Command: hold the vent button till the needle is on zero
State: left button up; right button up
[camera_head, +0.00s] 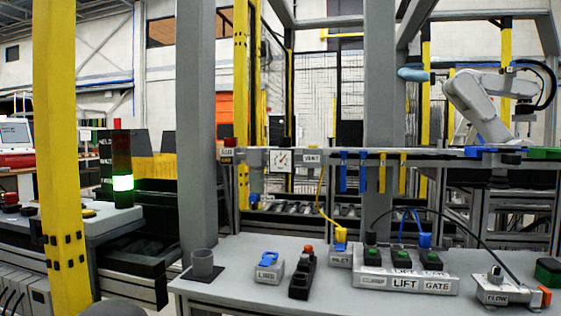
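A small white gauge (281,159) is mounted on the rail beyond the table, right of the thick grey post. Its dark needle is too small to read against the scale. A label reading VENT (312,158) is just to its right; I cannot make out a separate button beside it. A block with a red top (227,150) is to the gauge's left, its label probably reading AIR. Neither of my grippers is in view.
The grey table (230,290) holds a LUBE block (268,268), a black box with a red button (302,275), a LIFT and GATE button panel (405,275) and a FLOW unit (498,291). A grey post (196,120) and yellow post (60,150) stand left.

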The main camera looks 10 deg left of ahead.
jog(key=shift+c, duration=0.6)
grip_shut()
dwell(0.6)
